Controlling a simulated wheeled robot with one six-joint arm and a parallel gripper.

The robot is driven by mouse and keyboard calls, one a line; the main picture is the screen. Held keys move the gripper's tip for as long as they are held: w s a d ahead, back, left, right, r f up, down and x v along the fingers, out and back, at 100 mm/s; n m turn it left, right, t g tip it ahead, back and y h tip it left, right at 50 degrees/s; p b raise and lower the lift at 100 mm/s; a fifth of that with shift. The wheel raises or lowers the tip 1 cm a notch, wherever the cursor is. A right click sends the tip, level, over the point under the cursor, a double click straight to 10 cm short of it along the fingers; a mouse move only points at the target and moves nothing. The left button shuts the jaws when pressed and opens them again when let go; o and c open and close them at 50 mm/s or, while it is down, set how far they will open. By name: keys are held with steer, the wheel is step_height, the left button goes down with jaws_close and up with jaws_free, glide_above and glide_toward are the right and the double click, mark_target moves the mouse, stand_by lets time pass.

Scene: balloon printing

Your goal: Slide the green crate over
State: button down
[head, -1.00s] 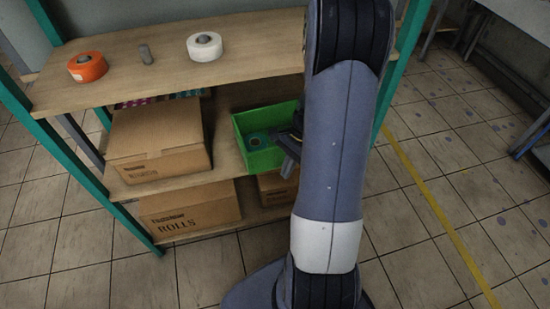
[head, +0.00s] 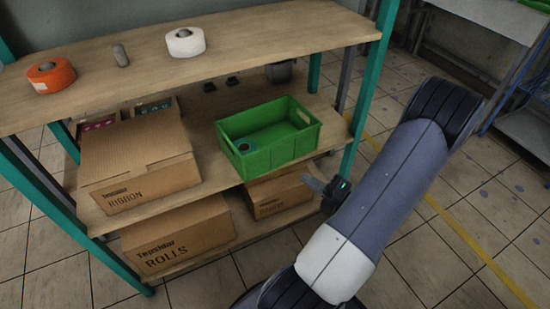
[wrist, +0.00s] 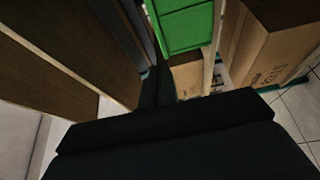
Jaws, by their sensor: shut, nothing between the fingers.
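The green crate (head: 283,152) stands on the middle shelf in the head view, right of the RIBBON box with a narrow gap between them. It is upright, with its near side close to the shelf's front edge. In the wrist view the crate's green side (wrist: 186,24) shows at the top, beyond my dark gripper (wrist: 163,85).
The cardboard RIBBON box (head: 140,165) fills the middle shelf's left. A ROLLS box (head: 180,235) and another carton (head: 278,194) sit below. A teal post (head: 368,100) bounds the right end. Shelf right of the crate is bare. Orange tape (head: 50,76) and white tape (head: 185,42) lie on top.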

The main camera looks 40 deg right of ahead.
steer(key=b, duration=0.1)
glide_toward(270, 148)
steer(key=w+a, duration=0.2)
steer(key=a, duration=0.2)
steer(key=w+d, duration=0.2)
steer(key=w, duration=0.1)
steer(key=shift+w+f+b, duration=0.1)
steer(key=shift+b, duration=0.3)
steer(key=shift+w+d, duration=0.3)
steer(key=shift+w, duration=0.25)
steer(key=shift+d, duration=0.1)
steer(key=w+d+p, duration=0.3)
steer(key=w+d, duration=0.4)
steer(key=w, duration=0.4)
steer(key=shift+w+d, duration=0.2)
steer(key=shift+w, duration=0.05)
